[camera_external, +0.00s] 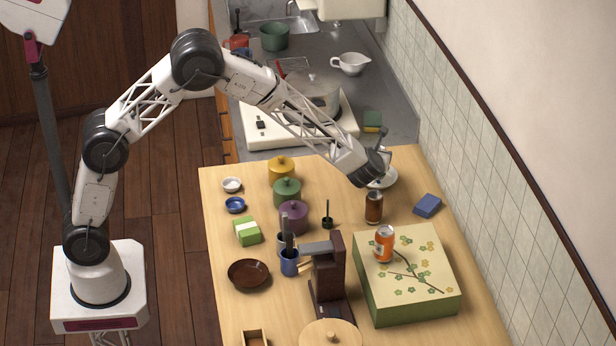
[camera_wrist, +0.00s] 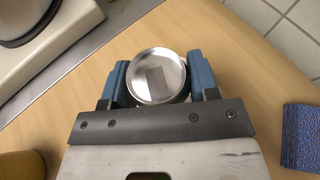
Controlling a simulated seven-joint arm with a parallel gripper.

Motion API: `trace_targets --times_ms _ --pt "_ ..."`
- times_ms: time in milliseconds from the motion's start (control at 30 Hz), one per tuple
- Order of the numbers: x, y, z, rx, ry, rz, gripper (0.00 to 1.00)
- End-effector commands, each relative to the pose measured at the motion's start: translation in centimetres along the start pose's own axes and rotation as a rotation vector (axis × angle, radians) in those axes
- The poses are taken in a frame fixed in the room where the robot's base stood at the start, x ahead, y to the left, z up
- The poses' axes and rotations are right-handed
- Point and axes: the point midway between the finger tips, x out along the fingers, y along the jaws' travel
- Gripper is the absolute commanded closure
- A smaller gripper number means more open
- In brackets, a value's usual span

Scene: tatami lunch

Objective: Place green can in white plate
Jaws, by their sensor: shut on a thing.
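My gripper (camera_external: 384,158) is over the far right part of the wooden table, at the white plate (camera_external: 388,181). In the wrist view its two blue fingers are shut on a can (camera_wrist: 157,76), one on each side. I see the can's round silver top and a thin strip of green at its lower edge. In the external view the wrist hides most of the can and part of the plate. I cannot tell whether the can touches the plate.
A brown can (camera_external: 374,208) stands just in front of the plate. A blue sponge-like block (camera_external: 427,205) lies to the right. An orange can (camera_external: 384,244) stands on a patterned box (camera_external: 420,280). Lidded pots, including a purple one (camera_external: 293,217), are to the left.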

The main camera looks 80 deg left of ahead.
Motion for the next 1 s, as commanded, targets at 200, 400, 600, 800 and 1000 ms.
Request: trace_targets --times_ms 200,400,600,800,1000 --pt "0.24 -0.01 -0.57 0.000 -0.001 0.000 0.68" --pt "0.26 0.00 -0.62 0.000 0.000 0.000 0.68" --pt "0.35 0.00 -0.85 0.001 0.000 0.000 0.36" --pt "0.35 0.00 -0.85 0.000 0.000 0.000 0.20" --pt "0.33 0.00 -0.81 0.000 0.000 0.000 0.20"
